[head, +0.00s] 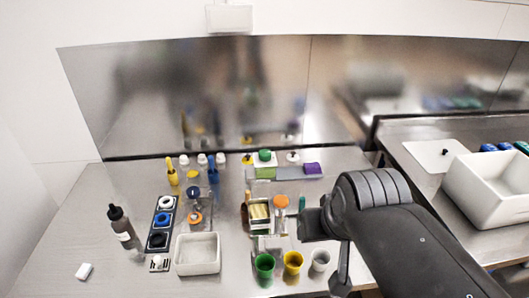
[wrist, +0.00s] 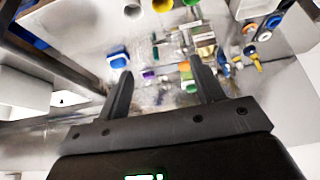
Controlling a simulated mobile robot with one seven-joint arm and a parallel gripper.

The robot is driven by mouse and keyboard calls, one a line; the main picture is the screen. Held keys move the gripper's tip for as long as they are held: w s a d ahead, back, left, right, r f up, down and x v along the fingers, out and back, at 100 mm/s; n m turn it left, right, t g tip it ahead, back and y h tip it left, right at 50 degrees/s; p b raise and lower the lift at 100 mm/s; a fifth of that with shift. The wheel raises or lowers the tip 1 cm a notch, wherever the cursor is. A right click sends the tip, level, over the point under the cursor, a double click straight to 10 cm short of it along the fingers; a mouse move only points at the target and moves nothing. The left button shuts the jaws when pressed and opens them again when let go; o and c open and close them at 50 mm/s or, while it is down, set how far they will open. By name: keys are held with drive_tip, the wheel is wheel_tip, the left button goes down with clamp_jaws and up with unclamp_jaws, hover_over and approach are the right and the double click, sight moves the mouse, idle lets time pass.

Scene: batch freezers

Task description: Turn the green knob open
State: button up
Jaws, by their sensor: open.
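The green knob (head: 265,155) sits on a white base near the back of the steel counter in the head view. A light green block (head: 265,173) is just in front of it. In the wrist view the green knob (wrist: 190,87) shows small, partly beside the right finger. My gripper (wrist: 161,68) is open and empty, with its fingers spread and apart from the knob. In the head view my arm reaches in from the lower right, with the hand in front of and to the right of the knob. The fingertips are hard to make out there.
A purple block (head: 312,168) lies right of the knob. Green (head: 264,265), yellow (head: 292,262) and grey (head: 320,260) cups stand at the front. A white tray (head: 198,254) and a dark bottle (head: 122,226) are at left. A metal splashback (head: 210,95) rises behind.

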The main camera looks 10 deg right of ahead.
drive_tip(key=w+a+r+m+g, duration=0.1)
drive_tip(key=w+r+m, duration=0.1)
drive_tip(key=w+r, duration=0.6)
drive_tip(key=m+g, duration=0.5)
drive_tip(key=m, duration=0.2)
hover_over(265, 152)
wheel_tip(265, 152, down, 10)
wheel_tip(265, 152, down, 10)
drive_tip(key=shift+c, duration=0.4)
drive_tip(key=c, duration=0.9)
